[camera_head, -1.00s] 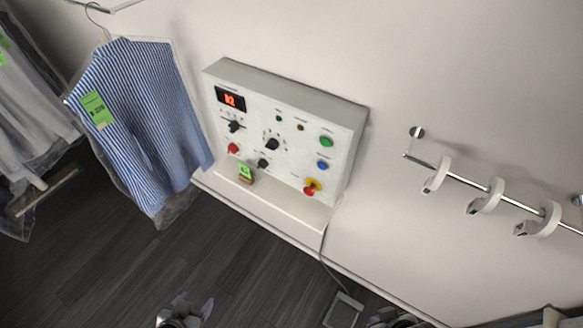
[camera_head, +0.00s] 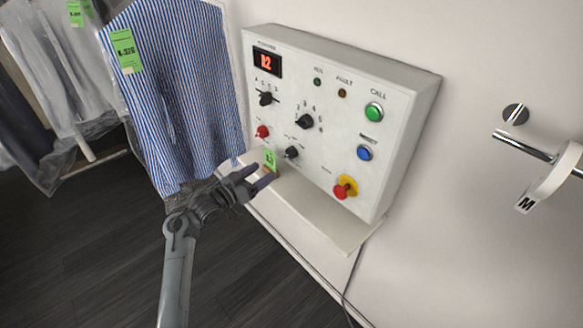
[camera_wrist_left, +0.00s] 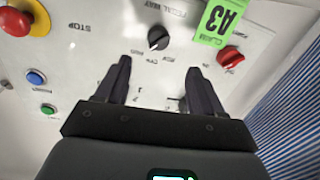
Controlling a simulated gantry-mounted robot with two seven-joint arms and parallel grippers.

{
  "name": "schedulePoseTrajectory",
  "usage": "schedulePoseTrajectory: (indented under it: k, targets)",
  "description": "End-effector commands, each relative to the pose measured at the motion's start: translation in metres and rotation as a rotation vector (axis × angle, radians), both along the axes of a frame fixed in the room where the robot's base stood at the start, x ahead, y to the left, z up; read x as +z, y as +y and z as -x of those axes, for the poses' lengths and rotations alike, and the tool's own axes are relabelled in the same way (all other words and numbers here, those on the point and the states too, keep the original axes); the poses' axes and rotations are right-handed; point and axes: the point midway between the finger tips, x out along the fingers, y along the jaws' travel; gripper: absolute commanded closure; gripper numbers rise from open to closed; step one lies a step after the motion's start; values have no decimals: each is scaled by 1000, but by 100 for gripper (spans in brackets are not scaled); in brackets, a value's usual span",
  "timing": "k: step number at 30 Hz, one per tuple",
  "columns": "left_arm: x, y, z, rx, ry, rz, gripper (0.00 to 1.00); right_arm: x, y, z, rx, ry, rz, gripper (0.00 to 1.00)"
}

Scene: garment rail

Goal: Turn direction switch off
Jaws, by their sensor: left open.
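A white control panel (camera_head: 335,150) stands against the wall with several knobs and buttons. The lower black knob (camera_head: 292,152) sits right of the red knob (camera_head: 262,131); I cannot read which label names direction. My left gripper (camera_head: 260,175) is open and empty, in front of the panel's lower left. In the left wrist view, upside down, the lower black knob (camera_wrist_left: 158,38) lies beyond and between the fingertips (camera_wrist_left: 160,68), apart from them. The red knob (camera_wrist_left: 231,57) is to its right. Two more black knobs, upper left (camera_head: 265,98) and middle (camera_head: 305,121), show. My right gripper is out of view.
A green tag (camera_head: 270,160) stands on the ledge (camera_head: 325,220) by my left fingers. A yellow and red stop button (camera_head: 345,187), blue button (camera_head: 364,153) and green button (camera_head: 374,112) are on the panel's right. A striped shirt (camera_head: 185,90) hangs left.

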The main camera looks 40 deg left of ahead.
Motion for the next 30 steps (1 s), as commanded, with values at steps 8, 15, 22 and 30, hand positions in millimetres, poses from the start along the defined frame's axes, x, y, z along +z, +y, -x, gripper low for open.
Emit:
schedulePoseTrajectory:
  k: [8, 15, 22, 30]
  targets:
    - [4, -4, -28, -2, -13, 1, 32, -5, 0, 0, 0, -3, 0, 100]
    - [4, -9, -67, -1, -13, 3, 32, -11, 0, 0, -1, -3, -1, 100]
    - [3, -13, -96, -1, -11, 0, 32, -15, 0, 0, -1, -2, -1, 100]
    - [3, -15, -109, 0, -10, -2, 32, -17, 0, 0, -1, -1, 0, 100]
